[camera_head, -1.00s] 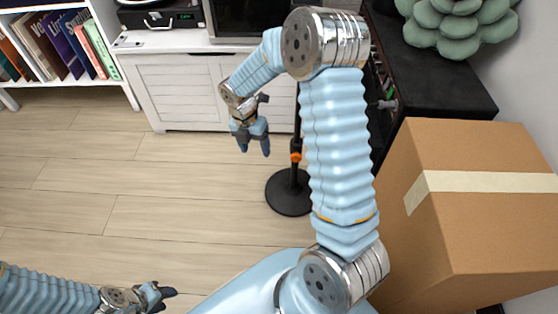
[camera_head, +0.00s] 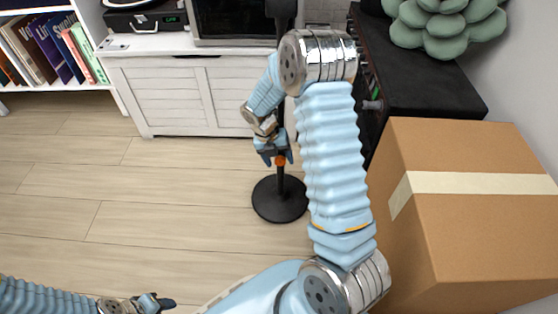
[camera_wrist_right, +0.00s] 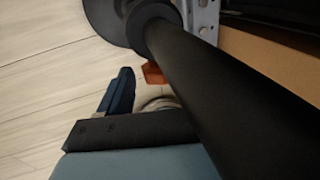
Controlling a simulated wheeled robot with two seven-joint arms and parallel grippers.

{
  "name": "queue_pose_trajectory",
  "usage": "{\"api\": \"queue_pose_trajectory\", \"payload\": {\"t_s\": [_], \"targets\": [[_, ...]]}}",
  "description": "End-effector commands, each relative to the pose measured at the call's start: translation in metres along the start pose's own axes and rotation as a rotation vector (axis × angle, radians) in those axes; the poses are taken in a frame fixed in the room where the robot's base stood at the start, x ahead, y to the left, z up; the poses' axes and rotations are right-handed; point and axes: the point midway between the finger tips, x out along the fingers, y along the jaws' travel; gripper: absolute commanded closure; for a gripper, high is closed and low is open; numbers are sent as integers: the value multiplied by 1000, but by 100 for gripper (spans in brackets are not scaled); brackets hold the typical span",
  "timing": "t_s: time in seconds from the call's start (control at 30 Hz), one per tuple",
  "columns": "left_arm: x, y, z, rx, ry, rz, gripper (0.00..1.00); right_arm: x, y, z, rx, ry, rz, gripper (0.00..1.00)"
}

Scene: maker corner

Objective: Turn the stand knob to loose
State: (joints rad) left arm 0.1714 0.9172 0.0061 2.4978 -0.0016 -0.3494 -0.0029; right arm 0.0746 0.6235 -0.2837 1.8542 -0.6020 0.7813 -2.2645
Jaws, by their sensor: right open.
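The stand has a round black base (camera_head: 279,203) on the floor and a dark upright pole. Its orange knob (camera_head: 280,161) shows low on the pole at my right gripper (camera_head: 277,157). That gripper is open, with its fingers pointing down around or just beside the knob; I cannot tell if they touch it. In the right wrist view the black pole (camera_wrist_right: 225,90) crosses diagonally close to the camera. The orange knob (camera_wrist_right: 153,73) shows partly beside a blue finger; the pole hides the rest. My left gripper (camera_head: 166,302) is low at the left, its jaw state unclear.
A white cabinet (camera_head: 175,95) stands behind the stand. A large cardboard box (camera_head: 470,235) and a black unit (camera_head: 425,80) with a green cushion (camera_head: 445,25) are on the right. A bookshelf (camera_head: 50,80) is at back left. The floor (camera_head: 150,200) at left is clear.

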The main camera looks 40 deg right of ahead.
Motion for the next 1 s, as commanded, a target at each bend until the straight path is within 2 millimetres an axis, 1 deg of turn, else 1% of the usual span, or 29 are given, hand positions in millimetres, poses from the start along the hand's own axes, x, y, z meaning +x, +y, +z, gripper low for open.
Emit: {"api": "queue_pose_trajectory", "payload": {"t_s": [0.1, 0.33, 0.37, 0.7, 1.0], "targets": [[1, 0, 0, 0, -1, 0, 57, 5, 0, 0, 0, 1, 0, 34], [1, 0, 0, 0, -1, 1, 57, 6, 0, 0, 0, 0, 0, 34], [1, 0, 0, 0, -1, 1, 57, 6, 0, 0, 0, 0, 0, 38], [1, 0, 0, 0, -1, 1, 57, 5, 0, 0, 0, 0, 0, 90], [-3, 1, 0, 0, 0, 0, 57, 4, 1, 0, -1, 1, -36, 90]]}}
